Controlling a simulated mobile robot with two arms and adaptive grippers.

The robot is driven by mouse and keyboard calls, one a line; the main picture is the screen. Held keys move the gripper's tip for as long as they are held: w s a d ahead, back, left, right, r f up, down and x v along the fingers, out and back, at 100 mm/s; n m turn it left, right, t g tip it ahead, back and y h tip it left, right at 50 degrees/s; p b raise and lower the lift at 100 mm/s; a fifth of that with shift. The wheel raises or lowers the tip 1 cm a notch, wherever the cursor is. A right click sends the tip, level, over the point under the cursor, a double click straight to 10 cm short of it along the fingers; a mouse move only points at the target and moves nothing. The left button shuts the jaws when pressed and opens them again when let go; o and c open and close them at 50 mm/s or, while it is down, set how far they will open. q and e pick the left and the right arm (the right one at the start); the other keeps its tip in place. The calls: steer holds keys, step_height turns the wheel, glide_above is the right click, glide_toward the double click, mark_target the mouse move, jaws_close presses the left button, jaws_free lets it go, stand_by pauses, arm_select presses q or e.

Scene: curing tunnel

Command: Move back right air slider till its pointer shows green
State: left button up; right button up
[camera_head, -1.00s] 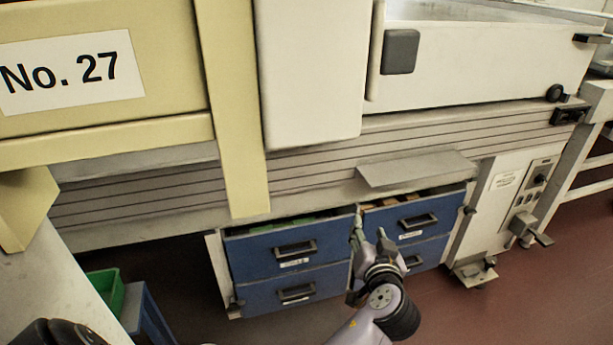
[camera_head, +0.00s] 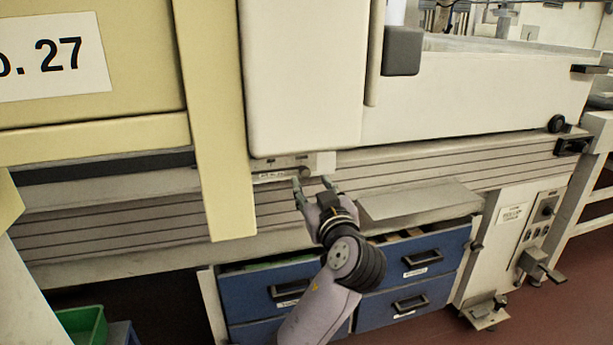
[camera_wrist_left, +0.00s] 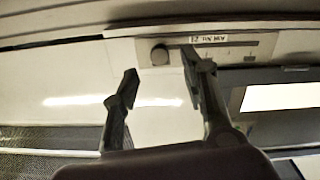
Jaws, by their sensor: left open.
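A pale air slider panel (camera_wrist_left: 225,50) shows in the left wrist view, with an upside-down "AIR No." label, a dark slot and scale marks. A round dark knob (camera_wrist_left: 160,55) sits at the panel's left end there. My left gripper (camera_wrist_left: 159,67) is open, with the knob seen between its fingertips; I cannot tell whether they touch it. In the head view the panel (camera_head: 285,164) shows under the white cover, and my left gripper (camera_head: 313,182) is just below its right part. I see no green zone, and the pointer cannot be made out. My right gripper is not in view.
The white cover (camera_head: 305,75) hangs right above the panel. A cream post (camera_head: 210,120) stands to its left. A grey ledge (camera_head: 415,203) juts out to the right of my gripper. Blue drawers (camera_head: 412,256) lie below. A green bin (camera_head: 83,323) is at lower left.

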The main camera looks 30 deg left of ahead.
mark_target(306, 174)
arm_select(q)
steer(key=x, duration=0.5)
steer(key=shift+w+a, duration=0.3)
steer(key=shift+c, duration=0.2)
jaws_close()
stand_by(0.4)
